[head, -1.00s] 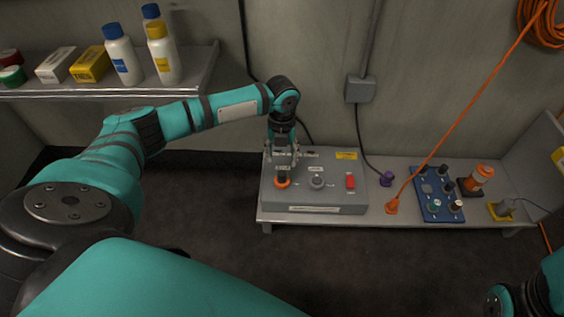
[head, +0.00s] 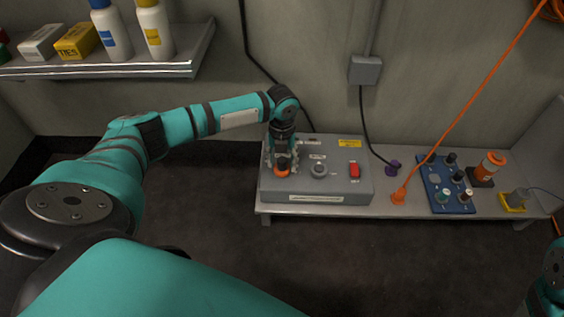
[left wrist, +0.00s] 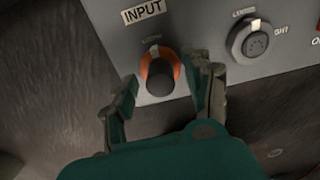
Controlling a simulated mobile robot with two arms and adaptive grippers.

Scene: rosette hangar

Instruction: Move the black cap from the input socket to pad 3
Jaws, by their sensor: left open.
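The black cap (left wrist: 160,77) sits in the orange-ringed input socket (left wrist: 147,62), beside the INPUT label in the left wrist view. The orange ring (head: 282,173) also shows in the head view on the grey box (head: 315,185). My left gripper (left wrist: 161,95) is open, with one finger on each side of the cap and visible gaps to it. In the head view the left gripper (head: 282,159) points down at the socket. The blue board (head: 447,200) at right carries several knobs or caps; I cannot read any pad numbers, so pad 3 cannot be told.
The grey box has a round connector (head: 319,171) and a red switch (head: 354,171). A shelf (head: 185,65) with bottles is upper left.

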